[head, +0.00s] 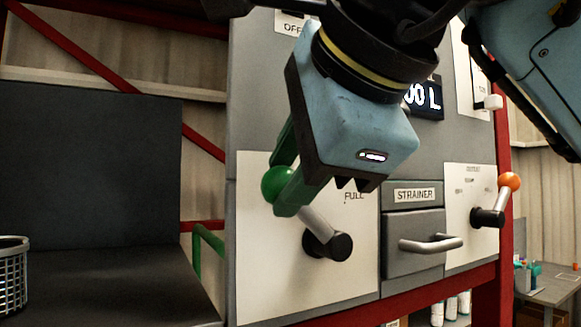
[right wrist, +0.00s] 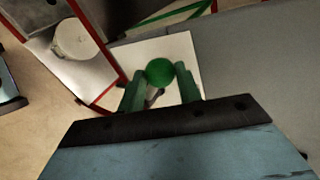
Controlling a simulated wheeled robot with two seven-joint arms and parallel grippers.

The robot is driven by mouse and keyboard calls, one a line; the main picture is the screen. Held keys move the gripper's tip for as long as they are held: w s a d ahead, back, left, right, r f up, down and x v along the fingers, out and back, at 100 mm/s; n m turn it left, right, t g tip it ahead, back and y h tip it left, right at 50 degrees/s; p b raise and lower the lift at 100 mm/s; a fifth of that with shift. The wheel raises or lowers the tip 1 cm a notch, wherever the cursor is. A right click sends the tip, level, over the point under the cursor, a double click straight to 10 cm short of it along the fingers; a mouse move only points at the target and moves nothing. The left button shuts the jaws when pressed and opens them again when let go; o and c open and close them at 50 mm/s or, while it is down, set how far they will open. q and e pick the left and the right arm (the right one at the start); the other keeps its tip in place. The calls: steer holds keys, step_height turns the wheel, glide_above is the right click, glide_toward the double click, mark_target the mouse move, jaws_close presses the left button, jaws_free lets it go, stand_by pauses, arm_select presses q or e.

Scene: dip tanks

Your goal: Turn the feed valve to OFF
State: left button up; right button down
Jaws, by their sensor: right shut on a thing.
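The feed valve's lever has a green ball knob (head: 277,185), a grey rod and a black hub (head: 328,245) on a white plate (head: 270,275). The lever slants up and left from the hub. A FULL label (head: 354,197) is printed on the plate to the right of the knob; other markings are hidden behind my gripper. My right gripper (head: 283,188) reaches down from above and is shut on the green knob, a green finger on each side. The right wrist view shows the knob (right wrist: 159,72) between the fingertips. My left gripper is not in view.
Right of the plate is a STRAINER drawer (head: 413,228) with a protruding bar handle (head: 431,244). Farther right is another lever with an orange knob (head: 510,181). A wire basket (head: 13,276) stands at far left. A red frame (head: 400,292) runs below the panel.

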steer(key=c, duration=1)
jaws_free()
steer(key=shift+a, duration=0.15)
steer(key=b+v, duration=0.2)
steer(key=v, duration=1.1)
steer(key=shift+s, duration=0.2)
